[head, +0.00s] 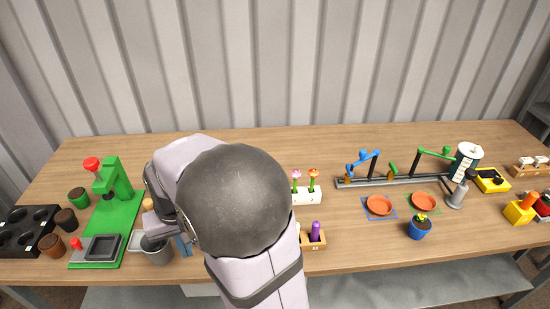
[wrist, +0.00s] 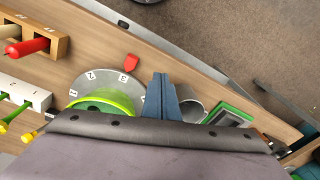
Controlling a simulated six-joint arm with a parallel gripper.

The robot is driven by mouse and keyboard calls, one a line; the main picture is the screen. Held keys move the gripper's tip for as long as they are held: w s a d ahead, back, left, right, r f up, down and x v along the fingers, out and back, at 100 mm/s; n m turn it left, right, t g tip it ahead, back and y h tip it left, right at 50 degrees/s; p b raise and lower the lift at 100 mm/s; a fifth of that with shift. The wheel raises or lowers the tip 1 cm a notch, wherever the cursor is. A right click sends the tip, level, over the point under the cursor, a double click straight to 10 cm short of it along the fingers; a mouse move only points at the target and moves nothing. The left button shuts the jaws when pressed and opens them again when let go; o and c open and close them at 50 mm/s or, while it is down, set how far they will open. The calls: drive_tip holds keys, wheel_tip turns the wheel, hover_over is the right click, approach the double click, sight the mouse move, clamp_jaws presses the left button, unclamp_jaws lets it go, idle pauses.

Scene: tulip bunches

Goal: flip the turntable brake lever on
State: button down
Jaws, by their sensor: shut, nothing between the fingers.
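The turntable (wrist: 85,82) is a grey disc with numbers on its rim, in the wrist view. A green round pot (wrist: 108,98) stands on it. A small red tab (wrist: 131,62), perhaps the brake lever, sits at the disc's outer edge; its on or off position I cannot tell. My gripper (wrist: 162,82) shows as blue fingers closed together, empty, beside the disc's right edge and apart from the red tab. In the head view my arm hides the turntable; the blue fingertips (head: 184,246) show just beside the grey bucket.
The grey bucket (head: 158,252) stands close to my fingers; it also shows in the wrist view (wrist: 190,108). A green press (head: 114,215) is on the left. A white flower block (head: 307,197) and a wooden block with a purple peg (head: 314,238) stand right of my arm.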

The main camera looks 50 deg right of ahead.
drive_tip(key=w+d+r+m, duration=0.1)
drive_tip(key=w+d, duration=0.2)
drive_tip(key=w+d+r+m+p, duration=0.1)
drive_tip(key=w+d+r+m, duration=0.1)
drive_tip(key=w+d, duration=0.1)
drive_tip(key=w+d+r+m+t+p, duration=0.1)
drive_tip(key=w+d+r+m, duration=0.1)
drive_tip(key=w+d, duration=0.1)
drive_tip(key=shift+w+d+r, duration=0.25)
drive_tip(key=shift+w+d, duration=0.15)
drive_tip(key=shift+d, duration=0.2)
drive_tip(key=w+d+r+m+t+p, duration=0.1)
drive_tip(key=w+d+r+m+p, duration=0.25)
drive_tip(key=d, duration=0.65)
drive_tip(key=s+d+m, duration=0.3)
drive_tip(key=d, duration=0.4)
drive_tip(key=s+d+m+g+p, duration=0.1)
drive_tip(key=s+d+m, duration=0.3)
drive_tip(key=d, duration=0.3)
drive_tip(key=s+d+m+g, duration=0.1)
drive_tip(key=s+d+m, duration=0.3)
drive_tip(key=d, duration=0.3)
drive_tip(key=shift+d+f+h, duration=0.15)
drive_tip(key=shift+f+h, duration=0.15)
drive_tip(key=shift+f, duration=0.1)
drive_tip(key=shift+f, duration=0.1)
